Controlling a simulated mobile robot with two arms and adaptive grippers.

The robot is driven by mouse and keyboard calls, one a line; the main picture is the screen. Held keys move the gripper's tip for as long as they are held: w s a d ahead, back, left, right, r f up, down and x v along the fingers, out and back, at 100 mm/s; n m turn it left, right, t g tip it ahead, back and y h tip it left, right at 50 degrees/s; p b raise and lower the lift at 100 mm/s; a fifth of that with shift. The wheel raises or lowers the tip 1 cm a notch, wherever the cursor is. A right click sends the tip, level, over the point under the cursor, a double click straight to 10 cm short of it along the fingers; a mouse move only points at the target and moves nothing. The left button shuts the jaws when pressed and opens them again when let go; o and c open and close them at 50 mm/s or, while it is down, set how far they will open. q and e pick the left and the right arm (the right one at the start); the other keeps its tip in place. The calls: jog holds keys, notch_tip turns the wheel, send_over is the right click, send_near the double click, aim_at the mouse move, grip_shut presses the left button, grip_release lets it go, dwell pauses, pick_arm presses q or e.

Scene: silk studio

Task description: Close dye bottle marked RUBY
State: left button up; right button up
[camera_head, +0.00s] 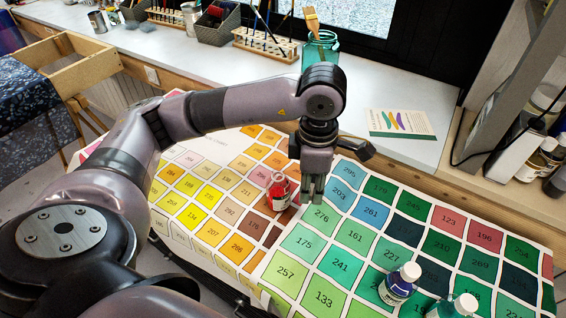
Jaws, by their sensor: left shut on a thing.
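A small red dye bottle (279,194) stands on the colour chart (290,262) near its middle. Its neck looks bare, and its label is too small to read. My left gripper (312,192) points down just right of the red bottle, apart from it. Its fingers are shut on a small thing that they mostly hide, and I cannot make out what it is. A purple-blue bottle with a white cap (400,284) stands at the front right of the chart. A green bottle (455,307) is beside it, partly cut off by the frame. My right gripper is not in view.
A white ledge (408,98) behind the chart holds a teal jar with a brush (320,47), a card (400,123) and brush racks (264,44). Shelves with several bottles (540,160) stand at the right. A wooden frame (85,75) is at the left.

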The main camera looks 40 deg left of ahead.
pick_arm(q)
jog(key=m, duration=0.4)
jog(key=s+m, duration=0.1)
jog(key=shift+d+f+m, duration=0.15)
jog(key=shift+f+m, duration=0.1)
jog(key=shift+m, duration=0.15)
jog(key=s+m, duration=0.1)
jog(key=m, duration=0.5)
jog(key=s+f+m, duration=0.1)
jog(key=m, duration=0.5)
jog(key=s+d+m, duration=0.1)
jog(key=m, duration=0.5)
jog(key=shift+s+f, duration=0.3)
jog(key=shift+s, duration=0.05)
